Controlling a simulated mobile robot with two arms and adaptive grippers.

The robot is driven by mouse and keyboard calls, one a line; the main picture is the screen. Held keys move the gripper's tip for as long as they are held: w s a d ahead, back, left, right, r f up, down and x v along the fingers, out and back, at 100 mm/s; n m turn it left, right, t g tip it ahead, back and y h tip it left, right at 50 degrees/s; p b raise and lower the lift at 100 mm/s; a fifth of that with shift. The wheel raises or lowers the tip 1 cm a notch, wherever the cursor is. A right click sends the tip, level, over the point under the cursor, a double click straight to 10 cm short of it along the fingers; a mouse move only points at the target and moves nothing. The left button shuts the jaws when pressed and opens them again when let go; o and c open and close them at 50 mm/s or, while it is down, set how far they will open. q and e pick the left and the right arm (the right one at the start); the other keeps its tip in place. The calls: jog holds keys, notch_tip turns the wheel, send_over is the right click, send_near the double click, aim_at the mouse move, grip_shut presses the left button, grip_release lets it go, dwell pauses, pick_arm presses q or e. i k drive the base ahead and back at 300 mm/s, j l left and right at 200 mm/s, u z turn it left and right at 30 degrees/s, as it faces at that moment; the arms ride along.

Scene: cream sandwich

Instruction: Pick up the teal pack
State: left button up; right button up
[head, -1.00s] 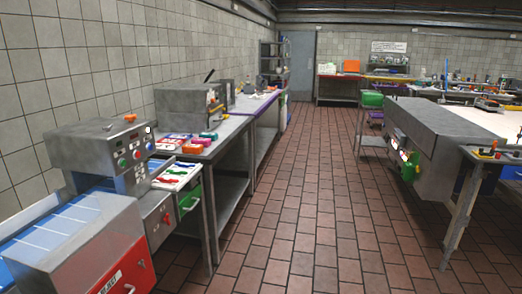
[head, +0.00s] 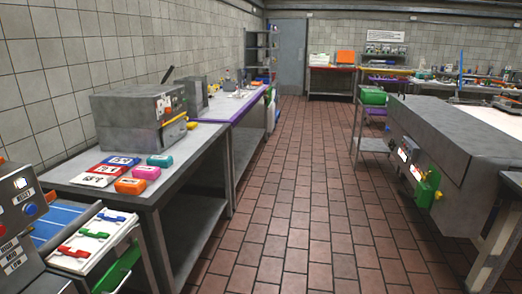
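A small teal pack (head: 160,160) lies flat on the grey metal table (head: 190,152) at the left in the head view. A pink pack (head: 146,172) and an orange pack (head: 130,186) lie in front of it, in a row toward the table's near edge. Neither of my grippers shows in the head view.
Flat red, white and blue cards (head: 104,172) lie left of the packs. A grey machine (head: 140,118) stands behind them. A control machine (head: 22,235) and a tray with coloured handles (head: 92,238) are at the lower left. The tiled aisle (head: 300,190) is clear.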

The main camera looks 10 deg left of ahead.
aim_at(164, 161)
jog(key=i, duration=0.7)
jog(key=i+u, duration=0.15)
jog(key=i, duration=0.55)
jog(key=i+l, duration=0.2)
jog(key=i, duration=0.5)
